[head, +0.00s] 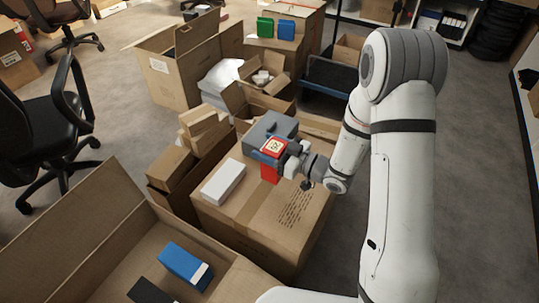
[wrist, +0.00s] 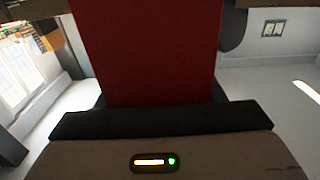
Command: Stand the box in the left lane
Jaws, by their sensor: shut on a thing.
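A red box (head: 269,174) is in my gripper (head: 273,155), over the large closed carton in the middle of the head view. Its upper part shows a pale label, and its lower end hangs below the jaws; I cannot tell whether it touches the carton. In the wrist view the red box (wrist: 145,50) fills the upper middle, close against the dark bar of my gripper. A grey blocky shape (head: 262,128) shows around and behind the red box; I cannot tell whether it is a separate thing. I cannot make out a marked left lane.
A white box (head: 223,181) lies on the large carton (head: 290,222). Green (head: 265,27) and blue (head: 286,30) boxes stand on a back carton. An open carton (head: 110,245) at the lower left holds another blue box (head: 186,265) and a dark one. Clear floor lies at the right.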

